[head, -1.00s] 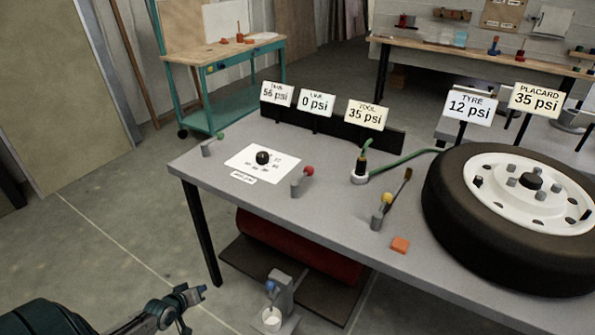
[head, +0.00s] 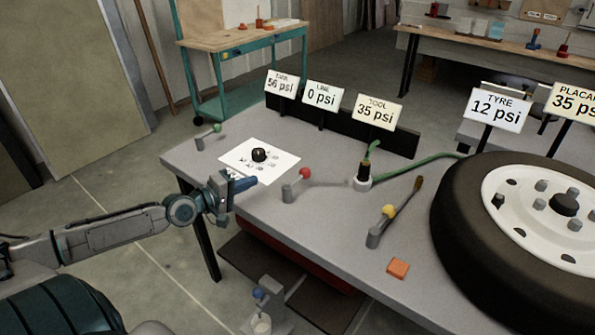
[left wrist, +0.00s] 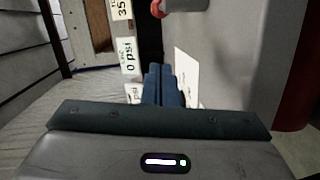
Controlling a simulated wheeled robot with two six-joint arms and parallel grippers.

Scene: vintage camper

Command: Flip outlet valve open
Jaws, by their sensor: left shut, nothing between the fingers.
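Several small lever valves stand on the grey bench: a green-knobbed one (head: 208,136) at the far left corner, a red-knobbed one (head: 295,186) in the middle and a yellow-knobbed one (head: 379,225) near the front. No readable label shows which is the outlet valve.
A white card with a black knob (head: 259,154) lies behind my gripper. Gauge signs read tank 56 (head: 282,84), line 0 (head: 320,94) and tool 35 psi (head: 378,111). A tyre (head: 462,240) fills the bench's right side. An orange block (head: 398,268) lies near the front edge.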

